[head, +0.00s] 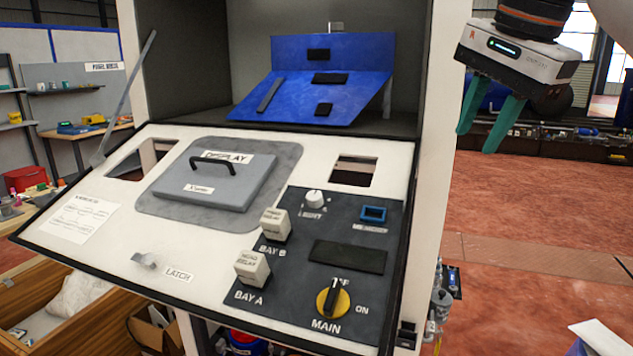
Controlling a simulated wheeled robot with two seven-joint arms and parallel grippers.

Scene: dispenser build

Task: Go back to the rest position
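My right gripper (477,138) hangs at the upper right, to the right of the dispenser cabinet (432,170). Its two teal fingers point down and stand apart with nothing between them. It is clear of the sloped control panel (120,215). My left gripper is not in view. The grey DISPLAY cover (225,190) with a black handle lies on the panel. Two white relay blocks sit at BAY B (275,224) and BAY A (252,268). The yellow MAIN knob (332,301) and the small LATCH piece (145,260) are lower on the panel.
A raised metal prop (128,95) stands at the panel's left. A blue board (300,95) with black parts sits inside the cabinet. A wooden crate (70,330) is at the lower left. The red floor (540,220) at the right is mostly free.

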